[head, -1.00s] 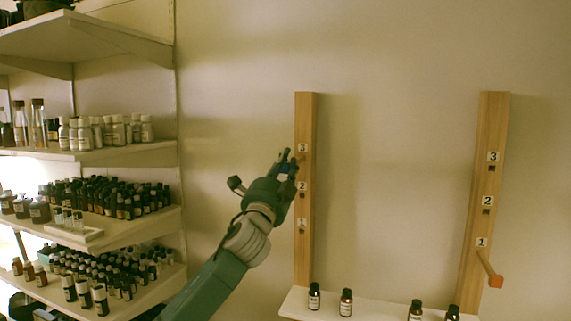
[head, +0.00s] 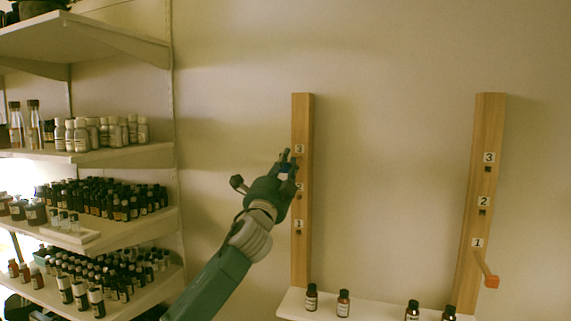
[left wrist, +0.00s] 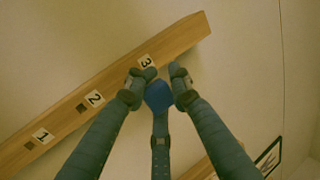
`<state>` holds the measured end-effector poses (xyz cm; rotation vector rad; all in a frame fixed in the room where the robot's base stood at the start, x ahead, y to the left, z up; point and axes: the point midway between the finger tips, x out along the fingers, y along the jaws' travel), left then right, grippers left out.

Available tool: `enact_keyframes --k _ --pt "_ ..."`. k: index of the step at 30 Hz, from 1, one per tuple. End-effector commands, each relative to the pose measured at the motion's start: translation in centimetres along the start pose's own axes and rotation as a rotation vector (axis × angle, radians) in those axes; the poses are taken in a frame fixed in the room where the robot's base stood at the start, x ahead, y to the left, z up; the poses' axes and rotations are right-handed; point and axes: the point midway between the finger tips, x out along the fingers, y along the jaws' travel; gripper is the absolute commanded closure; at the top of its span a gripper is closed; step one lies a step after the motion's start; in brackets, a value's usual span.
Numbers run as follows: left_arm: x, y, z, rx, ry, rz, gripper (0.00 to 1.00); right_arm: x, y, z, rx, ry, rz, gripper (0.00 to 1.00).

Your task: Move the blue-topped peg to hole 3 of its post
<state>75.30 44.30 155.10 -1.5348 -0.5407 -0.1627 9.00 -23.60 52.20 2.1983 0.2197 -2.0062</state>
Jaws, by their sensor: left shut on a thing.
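My left gripper (head: 289,160) is in front of the left wooden post (head: 302,115), at the height of its label 3. It is shut on the blue-topped peg (left wrist: 158,96), whose blue head sits between the fingers in the left wrist view. The blue also shows in the head view (head: 284,168). Hole 2 (left wrist: 82,108) and hole 1 (left wrist: 30,145) of this post are empty. Hole 3 is hidden by the fingers and peg in the left wrist view, so I cannot tell whether the peg is in it. My right gripper is not in view.
The right post (head: 487,130) bears an orange-ended peg (head: 491,281) at hole 1. A low white shelf (head: 375,308) with several dark bottles runs between the posts. Shelves full of bottles (head: 90,155) stand at the left. The wall between the posts is clear.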

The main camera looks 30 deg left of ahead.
Motion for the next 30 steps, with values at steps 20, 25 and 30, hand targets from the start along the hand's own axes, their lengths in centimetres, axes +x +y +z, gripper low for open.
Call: enact_keyframes --k 20,25,30 --pt "0.2 0.3 0.0 0.001 0.001 0.001 0.56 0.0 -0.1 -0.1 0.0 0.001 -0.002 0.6" --pt "-1.5 0.4 -0.1 0.001 0.002 0.002 0.56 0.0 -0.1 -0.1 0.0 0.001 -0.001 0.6" --pt "-4.9 0.5 -0.1 0.003 0.003 0.003 0.56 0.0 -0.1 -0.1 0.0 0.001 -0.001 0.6"
